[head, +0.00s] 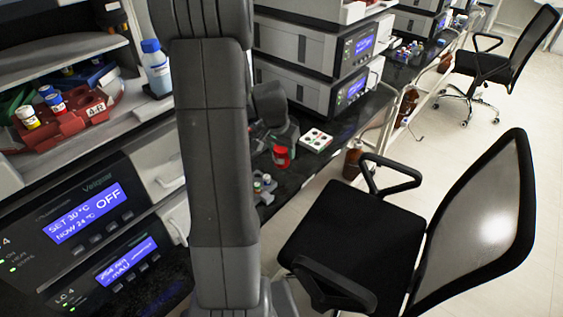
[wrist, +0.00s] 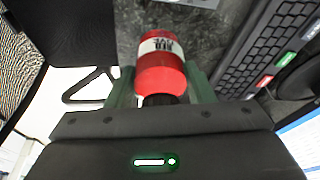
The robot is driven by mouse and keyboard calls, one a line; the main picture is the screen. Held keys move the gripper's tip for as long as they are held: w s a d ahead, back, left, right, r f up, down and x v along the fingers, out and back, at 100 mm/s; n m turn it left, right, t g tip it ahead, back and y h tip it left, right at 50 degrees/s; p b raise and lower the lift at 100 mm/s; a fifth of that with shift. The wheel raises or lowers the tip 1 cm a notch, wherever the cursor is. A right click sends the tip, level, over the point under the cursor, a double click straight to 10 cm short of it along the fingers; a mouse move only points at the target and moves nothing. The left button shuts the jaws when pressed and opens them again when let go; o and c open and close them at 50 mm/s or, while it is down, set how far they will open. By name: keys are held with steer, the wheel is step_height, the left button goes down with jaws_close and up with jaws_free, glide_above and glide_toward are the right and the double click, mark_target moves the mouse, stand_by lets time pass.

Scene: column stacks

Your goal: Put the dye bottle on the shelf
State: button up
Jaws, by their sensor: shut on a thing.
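The red dye bottle (wrist: 161,72) has a white label with dark lettering and a dark cap. In the wrist view it sits between the two greenish fingers of my gripper (wrist: 160,85), which is shut on it. In the head view the red bottle (head: 281,157) shows at the end of my gripper (head: 276,138), over the dark counter; I cannot tell whether it touches the surface. The shelf (head: 66,57) is at the upper left, with a red rack (head: 72,118) holding small bottles on a lower level.
A blue-capped bottle (head: 156,68) stands at the shelf's right end. A white block with coloured dots (head: 315,140) lies right of the red bottle. Stacked instruments (head: 305,90) stand behind it. A black office chair (head: 365,235) stands beside the counter. My arm hides the middle.

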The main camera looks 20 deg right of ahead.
mark_target(282, 164)
steer(key=shift+f, duration=3.1)
steer(key=shift+f+b, duration=0.25)
steer(key=shift+b, duration=0.1)
steer(key=o, duration=1.1)
steer(key=shift+r, duration=0.1)
